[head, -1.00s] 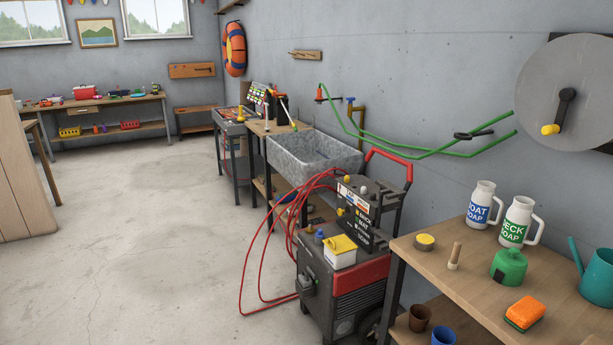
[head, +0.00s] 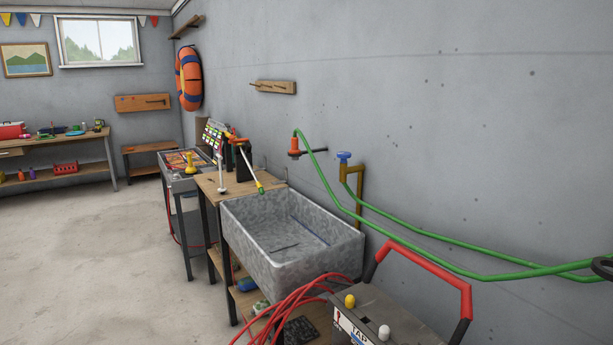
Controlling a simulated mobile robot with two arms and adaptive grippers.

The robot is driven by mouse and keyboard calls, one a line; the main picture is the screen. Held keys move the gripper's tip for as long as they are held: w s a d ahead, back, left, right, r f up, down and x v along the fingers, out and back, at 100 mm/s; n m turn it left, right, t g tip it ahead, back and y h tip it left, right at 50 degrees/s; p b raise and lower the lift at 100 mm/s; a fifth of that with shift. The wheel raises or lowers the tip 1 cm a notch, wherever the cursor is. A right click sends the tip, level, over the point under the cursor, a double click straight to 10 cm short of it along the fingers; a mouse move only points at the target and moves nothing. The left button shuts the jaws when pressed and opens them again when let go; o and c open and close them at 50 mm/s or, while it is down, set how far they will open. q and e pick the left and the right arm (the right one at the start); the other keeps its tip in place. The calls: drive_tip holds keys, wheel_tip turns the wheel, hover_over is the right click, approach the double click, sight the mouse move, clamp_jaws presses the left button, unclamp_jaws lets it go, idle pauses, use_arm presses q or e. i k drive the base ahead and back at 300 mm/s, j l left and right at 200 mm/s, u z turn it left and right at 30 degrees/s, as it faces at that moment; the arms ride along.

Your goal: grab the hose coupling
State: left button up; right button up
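A green hose (head: 420,231) runs along the grey wall. Its upper left end bends down into a small orange fitting (head: 294,143), which looks like the hose coupling. The fitting sits at a dark bracket on the wall, above the far side of the grey stone sink (head: 262,254). Right of it is a tap with a blue handle (head: 344,155) on a brass pipe (head: 359,193). Neither of my grippers is in view.
A machine with a red handle (head: 440,260) and red hoses (head: 290,296) stands in front of the sink at the lower right. A wooden bench (head: 212,186) with a dark panel adjoins the sink. The floor at left is clear.

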sight(294, 148)
drive_tip(key=i, duration=0.4)
drive_tip(key=i+j+z, duration=0.1)
drive_tip(key=z, duration=0.3)
drive_tip(key=i+j+z, duration=0.1)
drive_tip(key=j+z, duration=0.3)
drive_tip(key=l, duration=0.1)
